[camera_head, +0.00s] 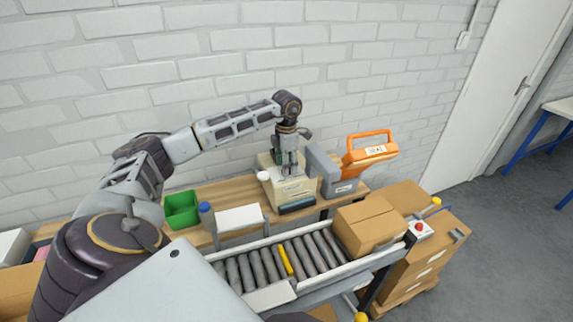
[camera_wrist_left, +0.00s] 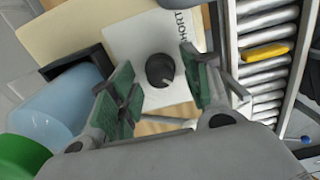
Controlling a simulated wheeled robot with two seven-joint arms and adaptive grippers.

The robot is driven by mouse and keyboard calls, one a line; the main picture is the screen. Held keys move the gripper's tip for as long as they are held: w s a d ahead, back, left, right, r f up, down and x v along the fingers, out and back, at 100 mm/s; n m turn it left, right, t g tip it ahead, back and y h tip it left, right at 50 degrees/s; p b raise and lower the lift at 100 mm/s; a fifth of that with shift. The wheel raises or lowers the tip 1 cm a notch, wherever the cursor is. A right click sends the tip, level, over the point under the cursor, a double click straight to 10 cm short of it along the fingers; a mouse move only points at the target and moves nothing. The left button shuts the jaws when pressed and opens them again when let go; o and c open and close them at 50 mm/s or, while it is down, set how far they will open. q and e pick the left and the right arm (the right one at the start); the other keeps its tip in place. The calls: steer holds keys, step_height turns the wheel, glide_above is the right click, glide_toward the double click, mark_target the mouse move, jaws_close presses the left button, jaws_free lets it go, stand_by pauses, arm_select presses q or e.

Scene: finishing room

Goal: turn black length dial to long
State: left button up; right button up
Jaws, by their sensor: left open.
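The black length dial (camera_wrist_left: 160,70) shows in the left wrist view as a round knob on a white panel (camera_wrist_left: 135,35). The word "SHORT" is printed on the panel near the top of that view; no other label is readable. A light pointer mark runs toward the dial's lower right edge. My left gripper (camera_head: 289,170) points down over the cream machine (camera_head: 292,190) in the head view, which hides the dial. In the wrist view its green-padded fingers are open on either side of the dial, with gaps visible. My right gripper is not in view.
A roller conveyor (camera_head: 230,272) with one yellow roller runs in front of the machine. A cardboard box (camera_head: 368,226) stands at its right end. A grey and orange device (camera_head: 370,152) stands right of the machine. A green bin (camera_head: 181,209) and blue-capped bottle (camera_head: 206,212) are left.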

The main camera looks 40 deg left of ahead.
arm_select(q)
step_height(320, 180, up, 12)
stand_by(0.7)
steer(key=shift+d+f, duration=0.1)
steer(key=shift+f, duration=0.05)
stand_by(0.6)
